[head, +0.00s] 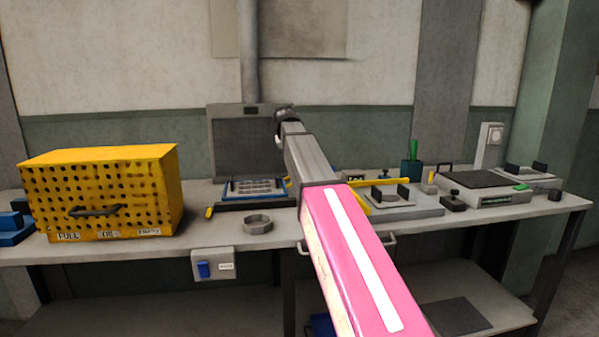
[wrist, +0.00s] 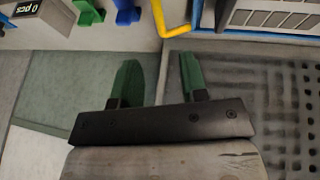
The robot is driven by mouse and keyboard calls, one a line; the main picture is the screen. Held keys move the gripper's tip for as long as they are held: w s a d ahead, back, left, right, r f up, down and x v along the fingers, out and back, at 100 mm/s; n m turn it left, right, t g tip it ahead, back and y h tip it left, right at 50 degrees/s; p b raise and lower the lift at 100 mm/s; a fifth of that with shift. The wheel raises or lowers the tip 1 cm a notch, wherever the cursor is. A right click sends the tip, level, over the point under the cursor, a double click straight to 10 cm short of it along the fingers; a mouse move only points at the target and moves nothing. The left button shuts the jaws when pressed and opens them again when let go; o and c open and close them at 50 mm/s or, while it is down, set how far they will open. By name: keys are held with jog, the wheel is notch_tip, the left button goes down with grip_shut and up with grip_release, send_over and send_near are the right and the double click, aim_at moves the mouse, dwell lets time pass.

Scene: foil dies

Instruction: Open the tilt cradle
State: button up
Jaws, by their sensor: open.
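I cannot tell for sure which fixture is the tilt cradle. A grey upright panel (head: 243,145) stands behind a low dark base with a blue-edged slotted tray (head: 253,187); the tray shows at the top right of the wrist view (wrist: 275,17). A yellow bar (head: 362,199) shows right of my arm, and a bent yellow bar (wrist: 172,30) shows beyond my fingertips in the wrist view. My gripper (wrist: 158,60) is open, with two green fingers apart and nothing between them. My arm hides part of the bench, and the fingers do not show clearly in the head view.
A yellow perforated box (head: 105,190) with a dark handle stands at the left. A grey hexagonal ring (head: 257,224) lies near the bench's front edge.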

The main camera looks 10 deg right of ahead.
jog(key=x, duration=1.1)
jog(key=shift+w+r, duration=0.1)
jog(key=shift+w, duration=0.05)
grip_shut()
